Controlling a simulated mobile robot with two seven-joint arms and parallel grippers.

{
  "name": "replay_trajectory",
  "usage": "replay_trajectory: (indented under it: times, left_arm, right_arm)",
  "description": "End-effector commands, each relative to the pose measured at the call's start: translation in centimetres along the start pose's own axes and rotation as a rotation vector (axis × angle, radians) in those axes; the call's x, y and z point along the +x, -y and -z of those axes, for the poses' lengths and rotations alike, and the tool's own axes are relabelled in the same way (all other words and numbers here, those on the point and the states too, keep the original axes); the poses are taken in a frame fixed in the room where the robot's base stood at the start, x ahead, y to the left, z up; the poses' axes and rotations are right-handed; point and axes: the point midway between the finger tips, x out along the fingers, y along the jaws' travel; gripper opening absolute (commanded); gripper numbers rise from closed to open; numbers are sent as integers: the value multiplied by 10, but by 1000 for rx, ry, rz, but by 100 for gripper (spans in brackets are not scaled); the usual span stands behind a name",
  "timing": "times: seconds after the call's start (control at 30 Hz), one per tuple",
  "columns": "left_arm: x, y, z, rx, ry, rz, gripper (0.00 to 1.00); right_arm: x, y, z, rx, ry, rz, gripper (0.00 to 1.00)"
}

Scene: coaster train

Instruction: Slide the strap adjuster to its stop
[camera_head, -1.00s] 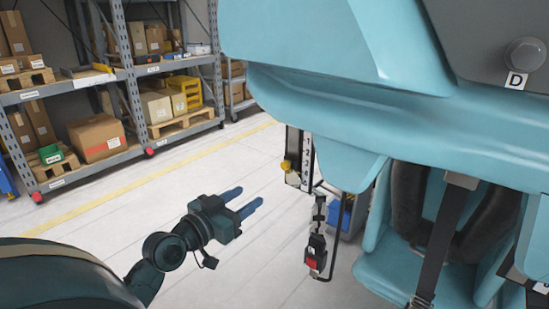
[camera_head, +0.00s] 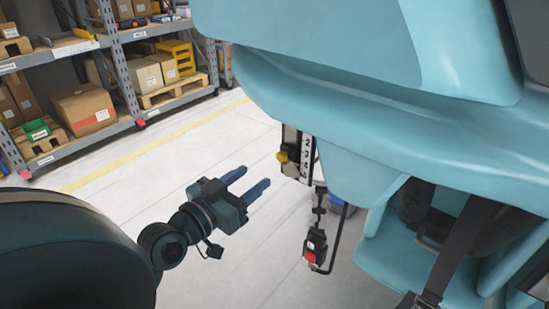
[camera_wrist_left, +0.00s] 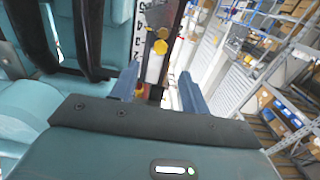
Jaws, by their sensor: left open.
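A dark upright rail (camera_head: 296,150) with a white numbered scale (camera_head: 307,158) stands at the lower left edge of the turquoise car. A yellow knob (camera_head: 282,157) sits on the rail's left side; I cannot tell if it belongs to the strap adjuster. A buckle with a red button (camera_head: 311,257) hangs below the rail. My left gripper (camera_head: 253,179) is open and empty, apart from the rail and left of it. In the left wrist view, yellow round parts (camera_wrist_left: 160,47) show just beyond and between its blue fingers (camera_wrist_left: 157,75). My right gripper is out of view.
The turquoise car body (camera_head: 380,130) overhangs the right side. A seat (camera_head: 410,255) with dark straps (camera_head: 450,255) is at lower right. A thin dark bar (camera_head: 340,240) hangs beside the buckle. Shelves with boxes (camera_head: 85,107) stand at back left. The pale floor (camera_head: 150,190) between is clear.

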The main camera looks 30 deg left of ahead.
Motion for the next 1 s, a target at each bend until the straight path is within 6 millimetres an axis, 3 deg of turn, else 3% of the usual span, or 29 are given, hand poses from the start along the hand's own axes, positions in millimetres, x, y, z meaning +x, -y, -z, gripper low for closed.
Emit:
replay_trajectory:
  times: [0.3, 0.5, 0.9, 1.0]
  left_arm:
    - [56, 0, 2, -1, -3, 0, 46]
    - [78, 0, 0, -1, -1, 0, 46]
    - [85, 0, 0, 1, 1, -1, 46]
    - [85, 0, 0, 1, 1, -1, 38]
  right_arm:
    - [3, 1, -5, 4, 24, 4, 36]
    - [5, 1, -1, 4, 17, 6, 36]
    - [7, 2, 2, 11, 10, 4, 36]
    - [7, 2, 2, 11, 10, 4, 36]
